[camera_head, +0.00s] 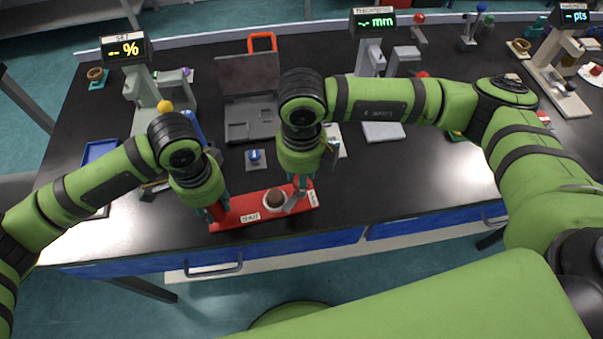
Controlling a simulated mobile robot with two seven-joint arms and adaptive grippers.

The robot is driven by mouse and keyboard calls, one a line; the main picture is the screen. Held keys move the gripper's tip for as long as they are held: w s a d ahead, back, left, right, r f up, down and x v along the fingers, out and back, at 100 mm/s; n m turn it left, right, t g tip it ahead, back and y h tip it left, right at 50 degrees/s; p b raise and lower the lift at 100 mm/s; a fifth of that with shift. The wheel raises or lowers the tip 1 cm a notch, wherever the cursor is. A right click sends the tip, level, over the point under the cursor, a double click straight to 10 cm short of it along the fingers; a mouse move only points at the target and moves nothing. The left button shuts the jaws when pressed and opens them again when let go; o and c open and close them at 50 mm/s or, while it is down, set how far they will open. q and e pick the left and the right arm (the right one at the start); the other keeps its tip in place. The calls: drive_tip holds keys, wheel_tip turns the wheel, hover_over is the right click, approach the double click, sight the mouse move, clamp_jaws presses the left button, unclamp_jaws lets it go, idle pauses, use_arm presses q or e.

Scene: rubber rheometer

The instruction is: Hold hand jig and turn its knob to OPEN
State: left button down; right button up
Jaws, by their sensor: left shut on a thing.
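The red hand jig (232,219) lies along the front edge of the black bench. It bears a SHUT label (250,217) left of centre and another label, perhaps OPEN (313,198), near its right end. A round brown-topped part (275,201) sits between them. A grey lever-like piece (295,203), perhaps the knob, stands right of it. My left gripper (217,211) is shut on the jig's left end. My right gripper (301,186) points down at the grey piece; its fingertips are small and partly hidden, so I cannot tell whether it grips.
Behind the jig are a small blue-knobbed block (255,157) and an open grey case (250,120) with a red handle. A blue tray (99,152) lies left. Instruments with displays (124,47) stand at the back. The bench right of the jig (400,180) is clear.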

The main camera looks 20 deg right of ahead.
drive_tip(key=n, duration=0.4)
drive_tip(key=shift+n, duration=0.3)
drive_tip(key=n, duration=0.4)
drive_tip(key=shift+n, duration=0.3)
drive_tip(key=shift+a, duration=0.1)
drive_tip(key=o, duration=1.2)
drive_tip(key=shift+c, duration=0.2)
wheel_tip(320, 180, up, 12)
